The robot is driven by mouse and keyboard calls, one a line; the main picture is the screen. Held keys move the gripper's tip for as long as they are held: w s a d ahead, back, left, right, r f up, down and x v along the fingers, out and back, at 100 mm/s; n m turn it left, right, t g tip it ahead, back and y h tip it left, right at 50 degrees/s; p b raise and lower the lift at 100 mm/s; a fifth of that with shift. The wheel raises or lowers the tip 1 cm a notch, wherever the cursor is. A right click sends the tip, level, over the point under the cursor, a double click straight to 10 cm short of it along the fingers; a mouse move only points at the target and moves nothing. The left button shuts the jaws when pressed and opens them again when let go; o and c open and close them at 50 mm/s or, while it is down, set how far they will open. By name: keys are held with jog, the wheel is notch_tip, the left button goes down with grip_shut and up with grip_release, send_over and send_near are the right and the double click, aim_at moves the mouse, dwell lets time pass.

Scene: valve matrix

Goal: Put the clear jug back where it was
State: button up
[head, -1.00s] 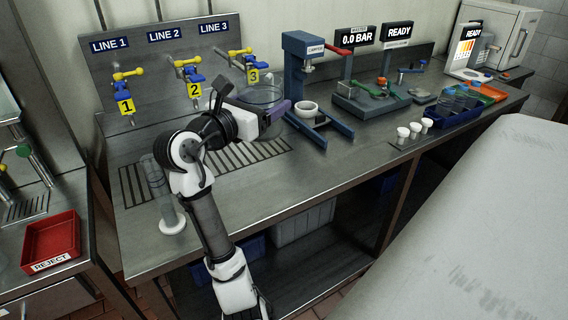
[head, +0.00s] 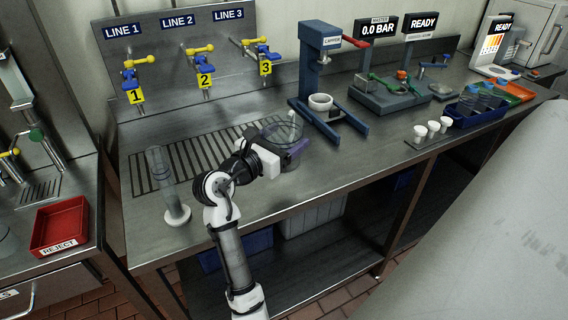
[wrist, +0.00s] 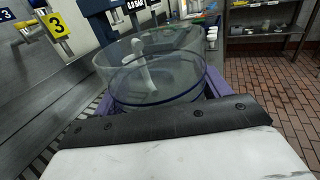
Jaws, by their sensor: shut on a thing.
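The clear jug (head: 284,128) is a wide see-through vessel, upright, above or on the steel counter near the right end of the drain grating. In the wrist view the jug (wrist: 152,68) fills the middle, with a purple finger on each side of it. My gripper (head: 293,148) is shut on the jug. Whether the jug's base touches the counter cannot be told, since my gripper hides its lower part.
A tall clear cylinder (head: 160,180) on a white foot stands left of my arm. The blue capper (head: 318,75) stands behind and right of the jug. Taps hang over the grating (head: 190,150). The counter front right of the jug is clear.

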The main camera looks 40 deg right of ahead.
notch_tip(320, 180, down, 8)
jog(key=shift+r, duration=0.1)
dwell(0.4)
jog(key=shift+f, duration=0.25)
jog(key=o, duration=1.1)
jog(key=shift+o, duration=0.2)
jog(key=shift+r, duration=0.15)
jog(key=shift+a, duration=0.2)
jog(key=a, duration=0.3)
jog(key=s+a+b, duration=0.1)
jog(key=a, duration=0.3)
jog(key=s+a+b, duration=0.1)
jog(key=a, duration=0.3)
jog(key=shift+a, duration=0.25)
